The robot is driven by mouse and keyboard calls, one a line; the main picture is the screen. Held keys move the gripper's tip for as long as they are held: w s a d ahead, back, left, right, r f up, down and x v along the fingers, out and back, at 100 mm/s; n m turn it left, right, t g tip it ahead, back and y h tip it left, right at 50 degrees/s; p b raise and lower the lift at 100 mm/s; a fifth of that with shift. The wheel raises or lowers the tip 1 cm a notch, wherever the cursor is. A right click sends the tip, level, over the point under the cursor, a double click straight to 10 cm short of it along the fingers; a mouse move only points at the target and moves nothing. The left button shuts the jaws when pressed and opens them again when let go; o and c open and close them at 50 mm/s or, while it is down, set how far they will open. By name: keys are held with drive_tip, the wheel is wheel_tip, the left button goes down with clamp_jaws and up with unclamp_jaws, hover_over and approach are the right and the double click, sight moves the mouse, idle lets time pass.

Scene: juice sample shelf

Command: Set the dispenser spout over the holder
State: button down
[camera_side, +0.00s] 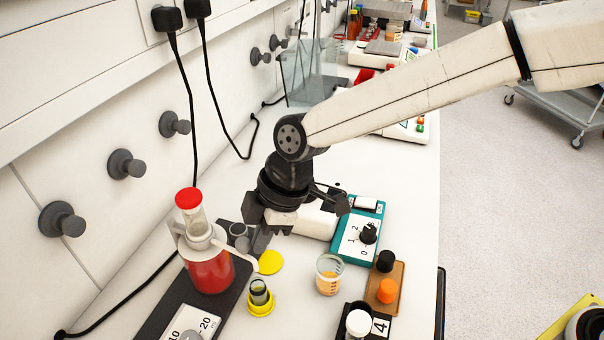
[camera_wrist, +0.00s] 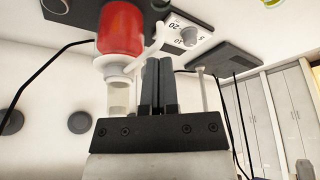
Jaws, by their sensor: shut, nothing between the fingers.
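The dispenser is a red-filled bottle (camera_side: 208,272) with a white collar, a clear upper cylinder and a red cap (camera_side: 188,198); its red body shows upside down in the wrist view (camera_wrist: 122,30). Its white spout (camera_side: 240,256) points right and slightly down in the side view. A small dark cylinder on a yellow base (camera_side: 260,306), seemingly the holder, stands to the right of the bottle, below the spout tip in the picture. My gripper (camera_side: 262,243) is shut and empty beside the collar; its fingers (camera_wrist: 158,85) are close to the spout. I cannot tell whether they touch it.
The bottle stands on a dark scale-marked base (camera_side: 160,318). A yellow disc (camera_side: 270,262), a beaker with orange liquid (camera_side: 329,274), a teal dial box (camera_side: 362,225) and a brown tray with bottles (camera_side: 397,275) lie to the right. Wall knobs and hanging cables are at the left.

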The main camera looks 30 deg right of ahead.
drive_tip(key=shift+w+d, duration=0.1)
drive_tip(key=shift+w, duration=0.05)
idle(0.3)
drive_tip(key=shift+w+d, duration=0.4)
drive_tip(key=shift+w, duration=0.1)
drive_tip(key=shift+d, duration=0.1)
drive_tip(key=s+d+r, duration=0.2)
drive_tip(key=d+r, duration=0.5)
drive_tip(key=r, duration=0.2)
drive_tip(key=d+f+m+t+h, duration=0.1)
drive_tip(key=d+f+m, duration=0.3)
drive_tip(key=d, duration=0.4)
drive_tip(key=d+f+m+h, duration=0.1)
drive_tip(key=d+f+m, duration=0.25)
drive_tip(key=d, duration=0.35)
drive_tip(key=s+d+f+m+h, duration=0.1)
drive_tip(key=s+d+f+m, duration=0.2)
drive_tip(key=d, duration=0.3)
drive_tip(key=s+d+f+m+t+h, duration=0.1)
drive_tip(key=s+d+f+m, duration=0.2)
drive_tip(key=s+d+m, duration=0.2)
drive_tip(key=shift+s+d+f+m, duration=0.2)
drive_tip(key=shift+s+d+m, duration=0.25)
drive_tip(key=shift+d, duration=0.65)
